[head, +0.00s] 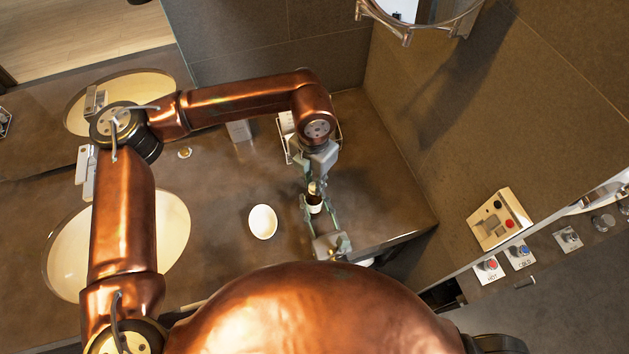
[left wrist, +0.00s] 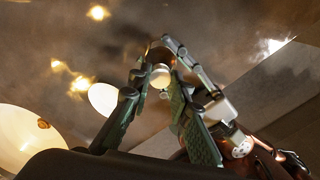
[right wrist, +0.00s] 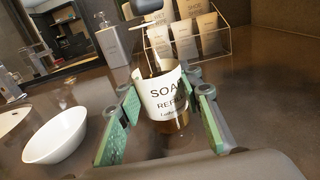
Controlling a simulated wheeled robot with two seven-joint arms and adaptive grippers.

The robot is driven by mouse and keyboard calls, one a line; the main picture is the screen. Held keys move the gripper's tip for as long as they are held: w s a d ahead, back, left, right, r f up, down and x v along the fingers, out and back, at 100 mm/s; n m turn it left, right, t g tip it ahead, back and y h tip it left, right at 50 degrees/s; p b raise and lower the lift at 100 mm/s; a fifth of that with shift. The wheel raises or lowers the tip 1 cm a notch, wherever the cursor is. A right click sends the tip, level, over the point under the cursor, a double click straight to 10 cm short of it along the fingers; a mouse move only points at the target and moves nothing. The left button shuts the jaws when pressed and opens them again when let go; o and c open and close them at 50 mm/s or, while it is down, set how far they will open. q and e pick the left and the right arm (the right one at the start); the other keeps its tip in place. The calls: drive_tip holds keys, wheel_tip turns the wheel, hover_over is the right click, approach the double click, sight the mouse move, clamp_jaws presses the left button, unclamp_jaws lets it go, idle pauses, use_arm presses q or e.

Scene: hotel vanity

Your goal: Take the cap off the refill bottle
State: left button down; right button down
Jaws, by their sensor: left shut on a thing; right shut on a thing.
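The refill bottle (head: 314,203) is dark amber with a white "SOAP REFILL" label and stands upright at the counter's right part. In the right wrist view the bottle (right wrist: 165,98) fills the space between the fingers of my right gripper (right wrist: 163,108), which is shut around its body. My left gripper (head: 313,181) reaches down from the far side to the bottle's top and is shut on the cap. In the left wrist view the pale round cap (left wrist: 160,77) shows between its fingertips. Whether the cap is still seated on the neck is hard to tell.
A white bowl (head: 262,222) stands left of the bottle. A clear rack with packets (right wrist: 185,40) and a grey dispenser (right wrist: 111,42) stand behind it. The wall and the counter's front edge are close on the right.

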sight(313, 186)
use_arm(q)
drive_tip(key=shift+r, duration=0.2)
idle(0.4)
drive_tip(key=shift+r, duration=0.95)
drive_tip(key=shift+r, duration=2)
use_arm(e)
drive_tip(key=c, duration=1.3)
unclamp_jaws()
drive_tip(key=shift+o, duration=0.2)
